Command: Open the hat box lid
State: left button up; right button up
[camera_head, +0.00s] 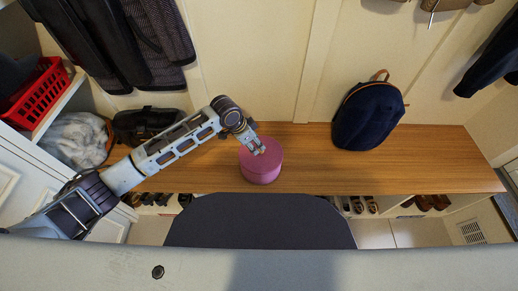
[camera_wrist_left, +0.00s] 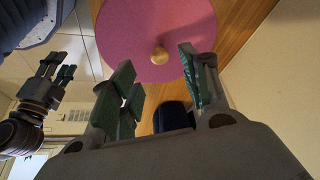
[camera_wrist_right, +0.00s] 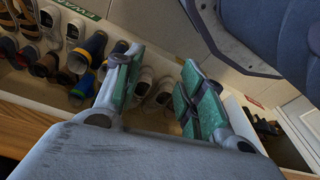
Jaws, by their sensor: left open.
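The round pink hat box (camera_head: 262,170) stands on the wooden bench, its lid on top. In the left wrist view the pink lid (camera_wrist_left: 120,30) has a small wooden knob (camera_wrist_left: 160,54). My left gripper (camera_head: 259,148) is over the lid; it also shows in the left wrist view (camera_wrist_left: 157,68). It is open, and the knob appears between its fingertips; I cannot tell whether they touch it. My right gripper (camera_wrist_right: 163,65) is open and empty in the right wrist view, in front of the shoe cubbies. It is outside the head view.
The wooden bench (camera_head: 330,175) is bare between the box and a dark blue backpack (camera_head: 368,115). A black bag (camera_head: 150,125) and a grey bag (camera_head: 75,140) are at the left. Dark coats (camera_head: 115,45) hang above. Several shoes (camera_wrist_right: 88,60) fill the cubbies below.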

aim_at(259, 150)
pick_arm(q)
jog(key=x, duration=0.2)
jog(key=shift+d+f+b, duration=0.1)
jog(key=shift+f+b, duration=0.2)
jog(key=shift+b+x, duration=0.4)
jog(key=shift+x, duration=1.1)
pick_arm(e)
jog(key=shift+w+a+r, duration=0.1)
jog(key=shift+a+r, duration=0.1)
jog(key=shift+r, duration=0.75)
jog(key=shift+a+r, duration=0.15)
jog(key=shift+r, duration=0.8)
pick_arm(q)
jog(key=shift+c, duration=0.5)
grip_shut()
